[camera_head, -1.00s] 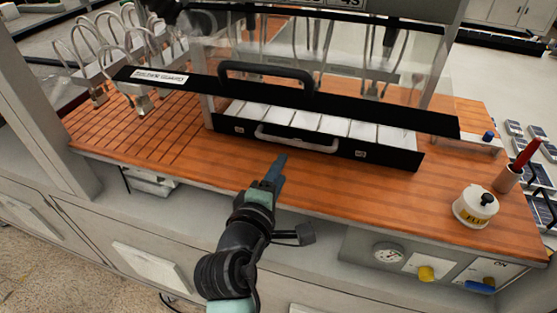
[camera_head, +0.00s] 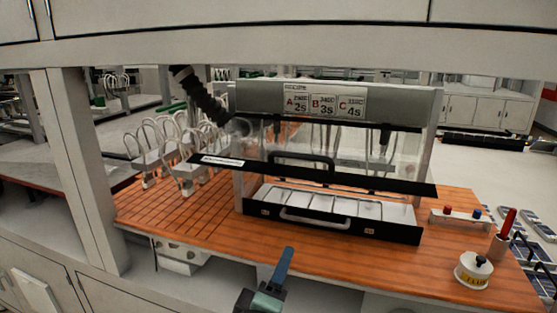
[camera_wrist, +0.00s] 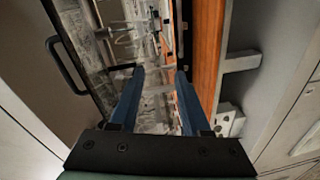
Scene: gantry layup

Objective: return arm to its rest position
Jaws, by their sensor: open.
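My gripper (camera_head: 287,262) shows at the bottom middle of the head view, in front of the workbench's front edge, with the blue fingers pointing up. In the wrist view my gripper (camera_wrist: 158,75) has its two blue fingers apart with nothing held between them. Most of my arm is below the head picture's edge.
The wooden bench (camera_head: 165,222) carries a station with a black drawer (camera_head: 335,227) and clear guard. A white flux pot (camera_head: 473,270), a red-handled tool (camera_head: 508,222) and looped leads on racks (camera_head: 150,155) stand around it. A grey post (camera_head: 85,170) rises at left.

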